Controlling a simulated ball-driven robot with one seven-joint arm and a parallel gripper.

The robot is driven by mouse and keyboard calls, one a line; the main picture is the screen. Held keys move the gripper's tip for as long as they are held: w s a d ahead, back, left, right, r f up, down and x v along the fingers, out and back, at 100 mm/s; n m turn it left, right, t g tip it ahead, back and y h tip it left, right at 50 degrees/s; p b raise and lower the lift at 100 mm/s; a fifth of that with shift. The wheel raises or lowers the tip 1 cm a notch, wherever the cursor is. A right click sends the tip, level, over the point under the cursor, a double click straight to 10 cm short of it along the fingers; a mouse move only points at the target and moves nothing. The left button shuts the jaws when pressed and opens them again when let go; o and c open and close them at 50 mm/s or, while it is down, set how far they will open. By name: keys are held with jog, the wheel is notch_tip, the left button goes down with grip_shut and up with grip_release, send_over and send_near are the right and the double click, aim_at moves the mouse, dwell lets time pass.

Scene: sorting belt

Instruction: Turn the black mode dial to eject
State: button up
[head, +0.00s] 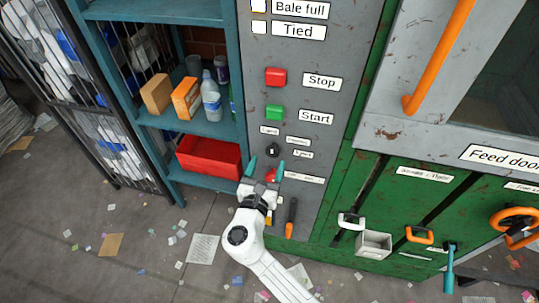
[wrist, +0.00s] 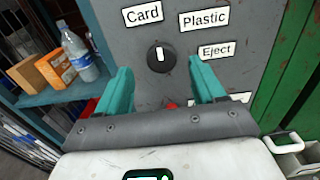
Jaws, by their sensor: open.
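The black mode dial (head: 272,150) is a small round knob on the grey control panel (head: 313,55). In the wrist view the dial (wrist: 160,59) carries a white mark, near upright in the picture and pointing toward the gap between the "Card" label (wrist: 142,14) and the "Plastic" label (wrist: 204,19). The "Eject" label (wrist: 216,51) lies to the dial's right. My gripper (head: 266,168) has teal fingers and is open and empty, just below the dial in the head view. In the wrist view the dial shows between and beyond the fingertips (wrist: 162,72), apart from them.
A red Stop button (head: 276,77) and green Start button (head: 275,112) sit above the dial. Something red (head: 271,175) shows between the fingers, partly hidden. A shelf with a red bin (head: 209,158) stands left.

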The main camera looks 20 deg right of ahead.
aim_at(272, 153)
jog(key=shift+x, duration=1.85)
jog(key=shift+c, duration=0.3)
jog(key=c, duration=1)
